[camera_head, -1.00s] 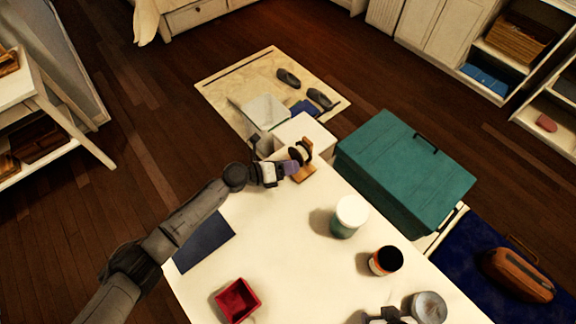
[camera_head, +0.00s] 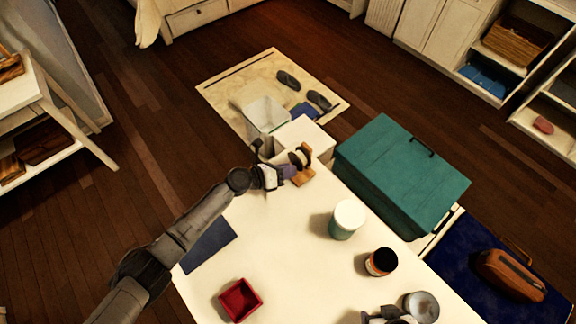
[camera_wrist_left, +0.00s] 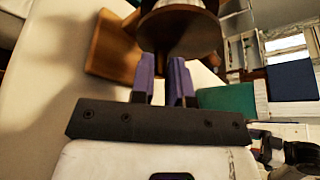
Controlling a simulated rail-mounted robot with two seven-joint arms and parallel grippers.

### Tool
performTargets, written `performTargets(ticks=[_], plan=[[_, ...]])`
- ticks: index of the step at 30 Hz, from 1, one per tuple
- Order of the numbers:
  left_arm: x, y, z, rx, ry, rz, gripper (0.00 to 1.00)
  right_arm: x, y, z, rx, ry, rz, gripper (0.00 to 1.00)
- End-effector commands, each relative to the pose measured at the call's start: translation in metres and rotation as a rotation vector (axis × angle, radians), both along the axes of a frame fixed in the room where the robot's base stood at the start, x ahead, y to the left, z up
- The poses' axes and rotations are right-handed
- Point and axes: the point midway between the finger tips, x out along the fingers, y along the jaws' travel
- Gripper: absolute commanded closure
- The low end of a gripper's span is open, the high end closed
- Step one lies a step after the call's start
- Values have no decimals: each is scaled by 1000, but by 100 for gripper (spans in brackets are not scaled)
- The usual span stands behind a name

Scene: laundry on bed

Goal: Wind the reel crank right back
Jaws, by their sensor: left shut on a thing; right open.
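The reel (camera_head: 301,157) stands at the far end of the white table, a pale drum with dark discs on a wooden stand (camera_head: 303,178). In the left wrist view the drum (camera_wrist_left: 190,36) is close ahead at the top, with the wooden stand (camera_wrist_left: 113,48) to its left. My left gripper (camera_head: 289,171) is at the near left side of the reel. Its purple fingers (camera_wrist_left: 161,80) are shut on the crank handle, which is mostly hidden between them; the crank's angle cannot be read. My right gripper (camera_head: 388,317) is open at the bottom edge, partly cut off.
On the table (camera_head: 290,230) are a white-lidded jar (camera_head: 347,219), an orange-black jar (camera_head: 381,262), a grey tin (camera_head: 422,306), a red box (camera_head: 240,299) and a dark blue mat (camera_head: 208,245). A white box (camera_head: 310,135) and a teal chest (camera_head: 405,175) stand beyond the table edge.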

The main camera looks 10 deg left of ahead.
Motion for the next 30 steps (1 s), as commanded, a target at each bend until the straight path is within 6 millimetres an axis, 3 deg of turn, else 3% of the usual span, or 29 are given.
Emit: performTargets(ticks=[1,3,12,30], plan=[[0,0,6,25,-19,1,100,0,-1,14,-2,0,1,28],[0,1,6,63,-57,2,100,0,-1,23,-4,-1,3,28],[2,3,4,210,-198,-1,100,0,-1,48,-4,-2,2,28],[5,5,1,316,-302,-1,100,0,2,60,7,-1,-4,28]])
